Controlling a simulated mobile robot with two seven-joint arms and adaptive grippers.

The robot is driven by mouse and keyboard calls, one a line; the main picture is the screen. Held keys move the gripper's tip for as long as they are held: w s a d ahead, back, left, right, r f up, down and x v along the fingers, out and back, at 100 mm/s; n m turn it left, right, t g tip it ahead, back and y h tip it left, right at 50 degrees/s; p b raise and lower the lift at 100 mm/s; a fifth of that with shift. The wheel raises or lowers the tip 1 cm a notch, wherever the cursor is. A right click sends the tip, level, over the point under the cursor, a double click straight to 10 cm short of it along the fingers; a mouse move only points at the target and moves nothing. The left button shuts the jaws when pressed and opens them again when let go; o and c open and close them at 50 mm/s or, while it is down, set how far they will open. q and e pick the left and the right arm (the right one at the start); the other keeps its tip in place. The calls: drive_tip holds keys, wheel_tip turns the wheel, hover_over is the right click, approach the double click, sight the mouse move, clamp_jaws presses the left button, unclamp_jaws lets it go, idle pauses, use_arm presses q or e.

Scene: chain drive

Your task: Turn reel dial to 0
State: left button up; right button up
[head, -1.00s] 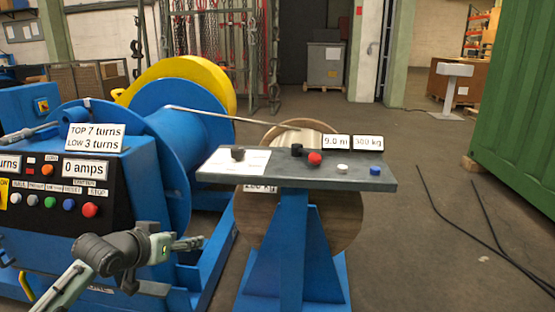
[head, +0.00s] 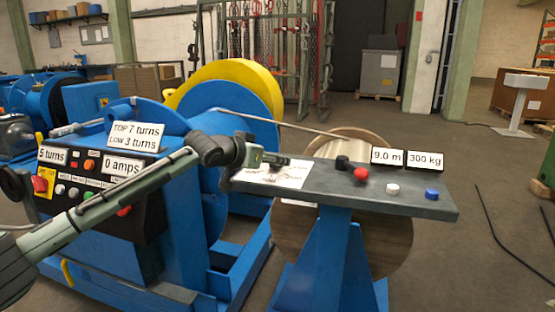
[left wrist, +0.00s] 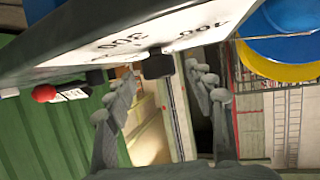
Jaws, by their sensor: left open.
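The reel dial is a black knob on a white printed scale (head: 292,175) at the left end of the grey console top (head: 350,187). In the head view my left gripper (head: 274,160) reaches it from the left and mostly hides it. In the left wrist view the black dial (left wrist: 157,65) shows between the open fingertips of my left gripper (left wrist: 161,84), with a gap on each side. The picture is turned there, and scale numbers such as 300 show on the panel. Which number the dial points to cannot be read. My right gripper is not in view.
Beside the scale stand a second black knob (head: 342,162), a red knob (head: 361,174), a white button (head: 392,189) and a blue button (head: 432,194). Signs read 9.0 m (head: 387,157) and 300 kg (head: 425,159). A blue winch and wooden reel (head: 385,240) stand close by.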

use_arm(q)
drive_tip(key=shift+x, duration=1.25)
drive_tip(key=c, duration=1.2)
